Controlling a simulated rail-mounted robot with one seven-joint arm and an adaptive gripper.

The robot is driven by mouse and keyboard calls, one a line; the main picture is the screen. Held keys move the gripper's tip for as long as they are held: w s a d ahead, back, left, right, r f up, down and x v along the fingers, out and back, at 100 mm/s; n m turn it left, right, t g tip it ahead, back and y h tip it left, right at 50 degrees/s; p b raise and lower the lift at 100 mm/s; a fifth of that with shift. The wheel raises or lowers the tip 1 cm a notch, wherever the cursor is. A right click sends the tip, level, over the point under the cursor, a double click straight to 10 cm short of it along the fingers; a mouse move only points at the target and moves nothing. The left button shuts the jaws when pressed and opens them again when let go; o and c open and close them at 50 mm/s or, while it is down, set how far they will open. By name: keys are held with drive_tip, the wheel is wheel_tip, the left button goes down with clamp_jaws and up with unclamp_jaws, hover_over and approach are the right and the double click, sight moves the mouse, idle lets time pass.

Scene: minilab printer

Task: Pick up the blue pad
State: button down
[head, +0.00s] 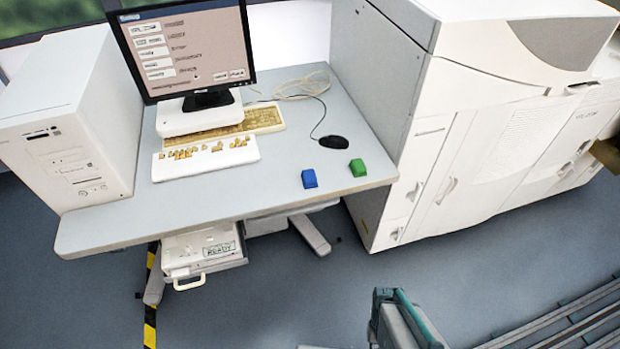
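The blue pad (309,179) is a small block lying on the grey desk (235,203), near its front edge on the right side. A similar green pad (358,167) lies a little to its right, with a gap between them. Nothing covers the blue pad. A grey and teal part of my own body shows at the bottom edge, well apart from the desk. I cannot make out any gripper fingers, and nothing touches either pad.
A black mouse (333,142) with its cable lies behind the pads. A monitor (190,45), keyboard (258,121) and white tray (167,170) with small tan pieces stand left. A white tower (75,125) and a large white machine (480,130) flank the desk.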

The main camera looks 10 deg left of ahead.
drive_tip(key=shift+c, duration=2)
unclamp_jaws()
